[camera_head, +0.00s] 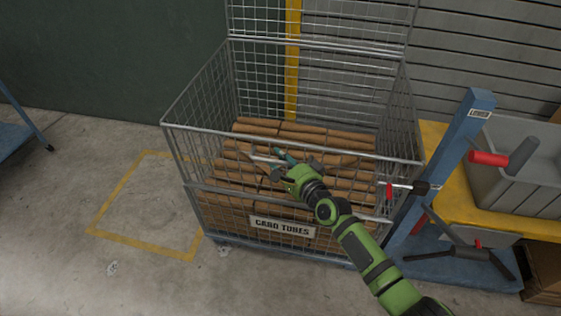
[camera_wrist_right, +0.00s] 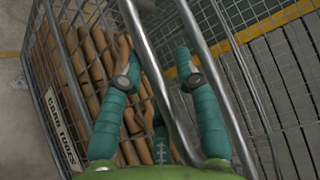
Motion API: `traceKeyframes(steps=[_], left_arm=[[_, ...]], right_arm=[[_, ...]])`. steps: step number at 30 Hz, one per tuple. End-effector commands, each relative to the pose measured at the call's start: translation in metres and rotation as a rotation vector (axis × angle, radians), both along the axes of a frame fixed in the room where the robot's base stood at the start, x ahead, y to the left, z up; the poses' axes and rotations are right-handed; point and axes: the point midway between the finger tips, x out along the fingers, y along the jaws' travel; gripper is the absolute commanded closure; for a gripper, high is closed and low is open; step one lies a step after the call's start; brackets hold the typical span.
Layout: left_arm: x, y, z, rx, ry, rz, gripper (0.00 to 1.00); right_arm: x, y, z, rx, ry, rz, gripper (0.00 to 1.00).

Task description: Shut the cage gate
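The wire-mesh cage (camera_head: 405,120) stands at the centre of the head view, full of brown card tubes (camera_head: 275,128), with a "CARD TUBES" sign (camera_head: 283,228) low on its front. A mesh panel (camera_head: 340,20) rises upright above its back rail; I cannot tell whether this is the gate. My right gripper (camera_head: 268,160) reaches to the cage's front top rail (camera_head: 215,133). In the right wrist view its teal fingers (camera_wrist_right: 157,68) are spread apart, with one metal rail (camera_wrist_right: 152,72) running between them and another beside the right finger. Contact is unclear. My left gripper is out of view.
A blue post stand (camera_head: 462,135) with red-handled clamps is close at the cage's right, beside a yellow bench (camera_head: 440,195) with a grey bin (camera_head: 530,165). Open floor with a yellow outline (camera_head: 130,238) lies left. A slatted wall is behind.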

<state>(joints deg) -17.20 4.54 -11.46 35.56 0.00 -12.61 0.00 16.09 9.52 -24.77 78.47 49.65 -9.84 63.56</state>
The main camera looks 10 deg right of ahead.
Motion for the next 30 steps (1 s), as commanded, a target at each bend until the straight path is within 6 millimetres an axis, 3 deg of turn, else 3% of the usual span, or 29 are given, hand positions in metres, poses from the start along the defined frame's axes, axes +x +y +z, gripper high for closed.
traceKeyframes(steps=[7,21,30], left_arm=[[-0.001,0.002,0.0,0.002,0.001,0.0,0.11],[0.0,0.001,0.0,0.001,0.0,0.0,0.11],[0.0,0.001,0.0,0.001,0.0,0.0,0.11]], right_arm=[[-0.008,-0.004,0.007,0.008,-0.009,-0.001,0.68],[-0.085,-0.045,0.015,-0.001,-0.003,-0.002,0.68],[-0.105,-0.055,0.018,0.0,-0.001,-0.001,0.68]])
